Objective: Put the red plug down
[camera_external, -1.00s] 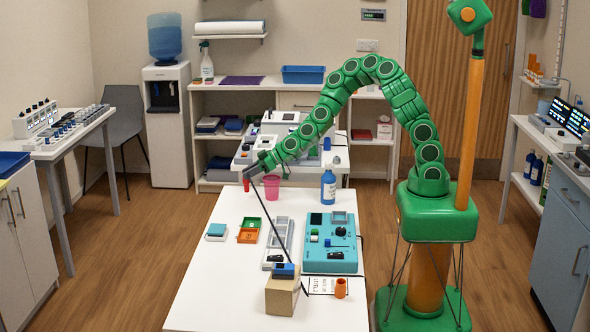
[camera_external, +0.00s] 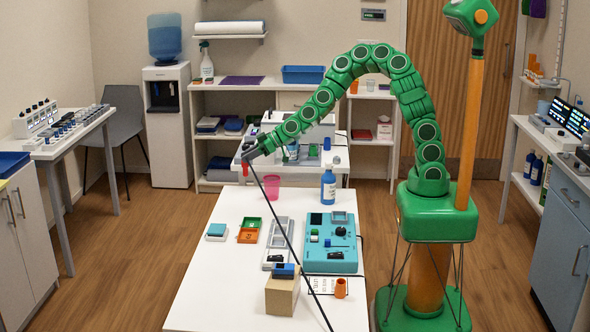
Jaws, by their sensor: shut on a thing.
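The small red plug (camera_external: 245,171) is at the tip of my gripper (camera_external: 245,160), which is shut on it. My gripper holds it in the air near the far left end of the white table (camera_external: 200,275), up and to the left of the pink cup (camera_external: 272,188). A black cable (camera_external: 285,242) runs from the gripper end down across the table in a nearly straight line to the bottom of the picture. The fingers are too small to see in detail.
On the table are a teal device (camera_external: 331,262), a grey tray (camera_external: 269,258), green and orange boxes (camera_external: 249,236), a blue bottle (camera_external: 328,188), a wooden block (camera_external: 281,298) and an orange cup (camera_external: 340,288). The table's left front is clear.

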